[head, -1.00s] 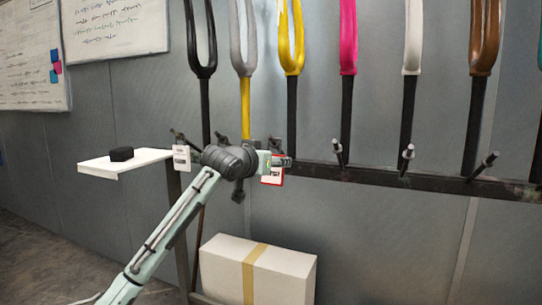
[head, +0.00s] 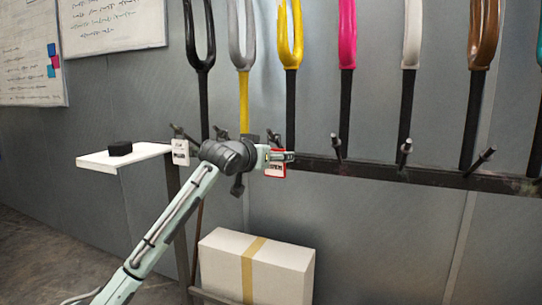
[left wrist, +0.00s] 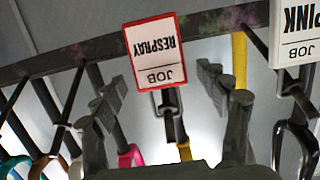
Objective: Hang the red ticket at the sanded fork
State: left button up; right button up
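The red-bordered ticket (head: 275,170) reads "JOB RESPRAY" in the left wrist view (left wrist: 156,50), where it appears upside down. It seems to hang by its loop at the peg (left wrist: 167,102) below the yellow fork (head: 290,38). My left gripper (head: 284,157) is in front of that peg; its fingers (left wrist: 165,112) are spread either side of the loop without visibly gripping it. The grey fork (head: 242,40) with a yellow stem is just left of the yellow one and looks like the sanded fork. My right gripper is out of view.
A white "JOB PINK" ticket (head: 180,152) hangs at the left end of the dark rail (head: 380,172). Black, pink, white and brown forks flank the others. A white shelf (head: 98,161) holds a black block (head: 120,149). A taped box (head: 285,268) stands below.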

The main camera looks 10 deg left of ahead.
pick_arm(q)
jog(key=v, duration=1.2)
jog(key=shift+r+x, duration=0.25)
jog(key=shift+x, duration=1.6)
jog(key=shift+r+x, duration=0.25)
jog(key=shift+x, duration=1.55)
jog(key=shift+r+x, duration=0.25)
jog(key=shift+x, duration=1.6)
jog(key=shift+w, duration=0.15)
